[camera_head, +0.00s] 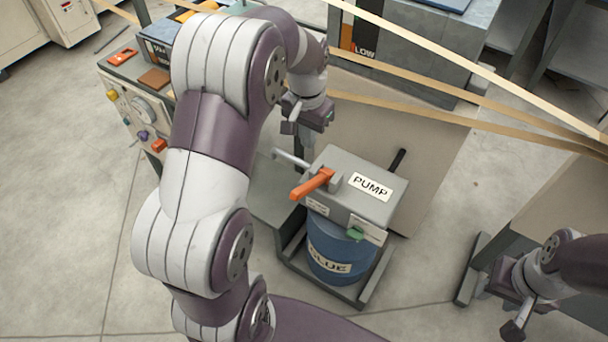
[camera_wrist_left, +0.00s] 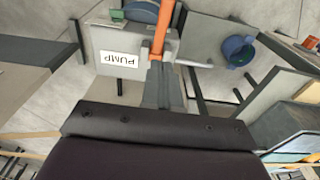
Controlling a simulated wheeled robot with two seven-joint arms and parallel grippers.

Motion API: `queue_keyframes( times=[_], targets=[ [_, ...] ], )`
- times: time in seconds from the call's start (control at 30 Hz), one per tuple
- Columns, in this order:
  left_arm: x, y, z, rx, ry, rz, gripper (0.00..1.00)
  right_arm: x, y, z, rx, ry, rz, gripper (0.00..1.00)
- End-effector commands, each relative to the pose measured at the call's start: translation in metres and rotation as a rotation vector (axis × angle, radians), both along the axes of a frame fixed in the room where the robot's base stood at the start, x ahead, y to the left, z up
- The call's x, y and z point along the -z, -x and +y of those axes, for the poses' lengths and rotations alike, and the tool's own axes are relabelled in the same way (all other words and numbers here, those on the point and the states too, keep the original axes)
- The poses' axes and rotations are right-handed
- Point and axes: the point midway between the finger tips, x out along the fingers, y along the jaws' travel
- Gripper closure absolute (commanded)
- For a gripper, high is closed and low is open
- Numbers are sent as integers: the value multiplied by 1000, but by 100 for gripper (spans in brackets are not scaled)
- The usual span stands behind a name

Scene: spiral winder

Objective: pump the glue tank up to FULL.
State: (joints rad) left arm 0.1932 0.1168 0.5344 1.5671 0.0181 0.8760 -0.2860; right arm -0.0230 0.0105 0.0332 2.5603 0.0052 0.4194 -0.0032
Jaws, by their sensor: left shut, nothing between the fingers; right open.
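The grey pump box (camera_head: 340,200) labelled PUMP sits on a blue drum (camera_head: 335,262) labelled GLUE. Its orange lever (camera_head: 312,184) sticks out toward the lower left. My left gripper (camera_head: 298,140) is shut and empty above and behind the lever; my arm partly hides it. In the left wrist view the shut fingers (camera_wrist_left: 158,88) lie in line with the orange lever (camera_wrist_left: 163,30), beside the pump box (camera_wrist_left: 120,62); I cannot tell whether they touch. A grey tank (camera_head: 405,70) at the back shows an orange and black strip and the word LOW. My right gripper (camera_head: 514,328) is open, far from the pump.
A control panel (camera_head: 140,105) with coloured knobs stands at the left. Tan paper strips (camera_head: 470,65) cross above the pump area at the upper right. A green tab (camera_head: 355,233) is on the pump's front. A blue bucket (camera_wrist_left: 238,50) shows in the left wrist view. Floor in front is clear.

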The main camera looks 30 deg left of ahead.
Motion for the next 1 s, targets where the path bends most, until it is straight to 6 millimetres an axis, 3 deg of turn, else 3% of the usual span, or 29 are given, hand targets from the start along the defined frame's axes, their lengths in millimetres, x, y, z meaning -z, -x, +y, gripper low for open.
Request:
queue_keyframes(
  times=[0.27, 0.7, 1.0],
  targets=[
    [14, -1, 0, -2, 0, 2, 100, 2, 0, 0, 0, 0, 0, 57],
    [105, -4, 0, -3, 0, 3, 100, 8, 0, 0, 0, 0, 0, 57],
    [132, 15, 1, -3, -1, 0, 100, 9, 0, 0, 0, 0, 0, 57]
  ],
)
